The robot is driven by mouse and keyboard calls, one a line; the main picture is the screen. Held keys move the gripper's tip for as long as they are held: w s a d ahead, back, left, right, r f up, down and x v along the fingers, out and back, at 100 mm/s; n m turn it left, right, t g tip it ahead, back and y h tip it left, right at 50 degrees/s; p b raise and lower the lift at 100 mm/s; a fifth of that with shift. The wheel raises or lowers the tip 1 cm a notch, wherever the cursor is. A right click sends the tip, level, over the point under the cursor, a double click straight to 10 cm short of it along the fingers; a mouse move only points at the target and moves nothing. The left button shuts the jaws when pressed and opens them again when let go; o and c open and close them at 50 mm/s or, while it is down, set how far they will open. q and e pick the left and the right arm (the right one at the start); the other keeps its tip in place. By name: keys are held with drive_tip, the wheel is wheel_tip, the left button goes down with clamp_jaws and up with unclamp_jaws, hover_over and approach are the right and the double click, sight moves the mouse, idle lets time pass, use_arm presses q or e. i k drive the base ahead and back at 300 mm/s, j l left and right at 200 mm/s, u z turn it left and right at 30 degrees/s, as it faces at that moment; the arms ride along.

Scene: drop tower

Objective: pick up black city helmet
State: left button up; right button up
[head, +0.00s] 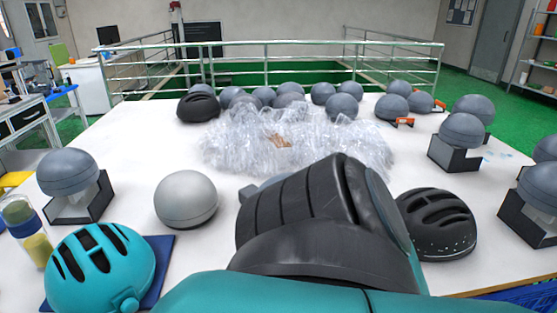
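Two black helmets show in the head view. One with long vents and pale specks along its lower edge (437,232) sits on the right half of the white table, its left side partly hidden by a large dark ribbed part in front that looks like my arm. The other (198,107) is smaller in view and lies at the table's back left, beside grey domes. I cannot tell for certain which is the city helmet. Neither gripper can be made out.
A teal helmet (98,266) lies on a blue pad at front left, near a bottle (24,228). A pale grey dome (187,199) stands beside it. Clear plastic wrap (240,146) covers the table's middle. Grey domes on black stands (455,156) line the right.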

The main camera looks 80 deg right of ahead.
sight(441, 227)
drive_tip(key=k+j+z, duration=0.15)
drive_tip(key=z, duration=0.25)
drive_tip(key=k+j+z, duration=0.15)
drive_tip(key=z, duration=2.9)
